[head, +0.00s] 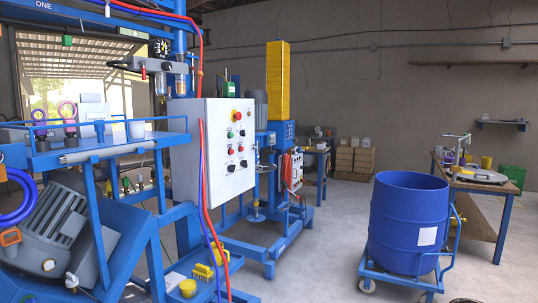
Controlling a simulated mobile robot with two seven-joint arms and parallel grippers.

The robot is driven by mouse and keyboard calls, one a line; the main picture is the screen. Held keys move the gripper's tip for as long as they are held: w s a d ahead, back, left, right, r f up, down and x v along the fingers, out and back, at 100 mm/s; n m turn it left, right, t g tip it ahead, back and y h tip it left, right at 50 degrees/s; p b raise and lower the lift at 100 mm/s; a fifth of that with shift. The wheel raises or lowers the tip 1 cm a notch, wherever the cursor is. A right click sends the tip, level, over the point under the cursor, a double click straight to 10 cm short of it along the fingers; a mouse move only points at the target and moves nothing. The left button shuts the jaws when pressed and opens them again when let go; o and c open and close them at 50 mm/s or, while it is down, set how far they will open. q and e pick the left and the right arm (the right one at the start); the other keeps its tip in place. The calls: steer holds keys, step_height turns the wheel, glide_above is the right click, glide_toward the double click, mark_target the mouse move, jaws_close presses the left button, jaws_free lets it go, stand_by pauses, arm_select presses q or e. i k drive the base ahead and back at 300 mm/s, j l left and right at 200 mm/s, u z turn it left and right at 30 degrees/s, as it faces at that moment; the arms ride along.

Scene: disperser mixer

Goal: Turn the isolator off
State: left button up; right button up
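A white control cabinet (185,150) stands left of centre on the blue machine frame. Its front carries a red mushroom button (237,116), small green and red buttons, and black knobs (231,168) lower down. A second, smaller panel with red-orange parts (291,171) is on the blue mixer behind. I cannot tell which of these controls is the isolator, or what position it is in. Neither of my grippers is in view.
A blue drum (408,220) stands on a wheeled dolly at the right. A workbench (470,194) with a scale is behind it. Red and blue hoses hang before the cabinet. A grey motor (62,228) sits low at the left. Grey floor is clear between mixer and drum.

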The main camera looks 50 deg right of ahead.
mark_target(231, 168)
steer(key=z, duration=1.5)
steer(key=i+l+u, duration=0.45)
steer(key=i+l, duration=0.25)
steer(key=i, duration=0.15)
steer(key=i+l+u, duration=0.45)
steer(key=i+l, duration=0.25)
steer(key=l, duration=0.3)
